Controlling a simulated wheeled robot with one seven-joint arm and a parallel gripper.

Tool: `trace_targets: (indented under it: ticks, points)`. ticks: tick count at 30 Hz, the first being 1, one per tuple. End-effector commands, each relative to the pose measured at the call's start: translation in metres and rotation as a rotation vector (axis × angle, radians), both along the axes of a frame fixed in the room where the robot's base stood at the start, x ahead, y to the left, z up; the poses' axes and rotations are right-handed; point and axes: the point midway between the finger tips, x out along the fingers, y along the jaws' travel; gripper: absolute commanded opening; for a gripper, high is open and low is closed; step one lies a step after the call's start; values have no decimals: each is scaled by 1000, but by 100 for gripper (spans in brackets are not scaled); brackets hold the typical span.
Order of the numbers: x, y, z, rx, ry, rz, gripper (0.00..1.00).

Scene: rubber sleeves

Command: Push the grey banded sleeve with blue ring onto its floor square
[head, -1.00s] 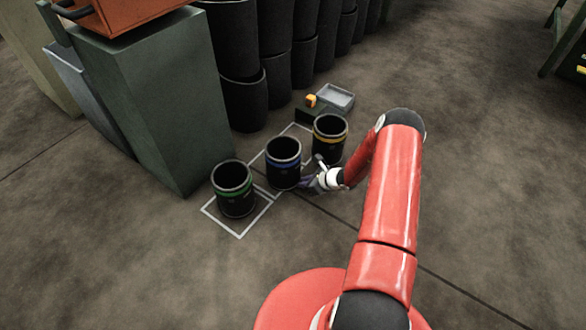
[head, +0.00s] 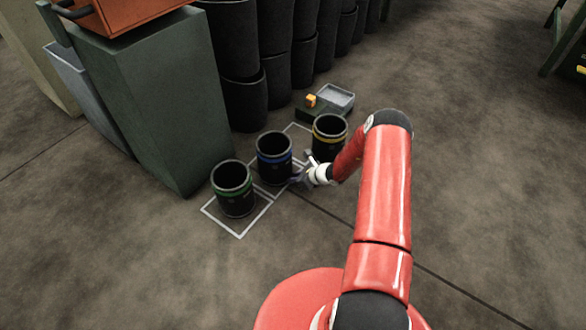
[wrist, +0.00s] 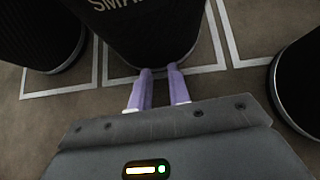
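The grey banded sleeve with the blue ring (head: 274,165) stands upright in the middle of a row of three dark sleeves. In the wrist view its dark lower wall (wrist: 155,40) fills the top middle, with part of its lettering showing. White lines of its floor square (wrist: 212,72) show left, right and on the near side of its base; its far side is hidden. My gripper (head: 297,181) is low at the sleeve's near right side. In the wrist view its two purple fingers (wrist: 160,76) are slightly apart, with nothing seen between them, tips at or touching the sleeve's base.
The green-ringed sleeve (head: 232,192) stands on a square at left, and the yellow-ringed sleeve (head: 329,140) stands to the right. A green cabinet (head: 165,100) and stacked black sleeves (head: 240,95) are behind. A small grey tray (head: 337,97) lies beyond. Near floor is clear.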

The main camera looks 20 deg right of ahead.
Motion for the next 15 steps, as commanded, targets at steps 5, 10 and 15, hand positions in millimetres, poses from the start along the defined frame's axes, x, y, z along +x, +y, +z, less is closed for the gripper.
trace_targets:
  ticks: [5,10,15]
  points:
    - [6,7,0,1,-2,3,18]
    - [11,11,0,0,-1,3,18]
    - [16,15,0,0,-1,3,18]
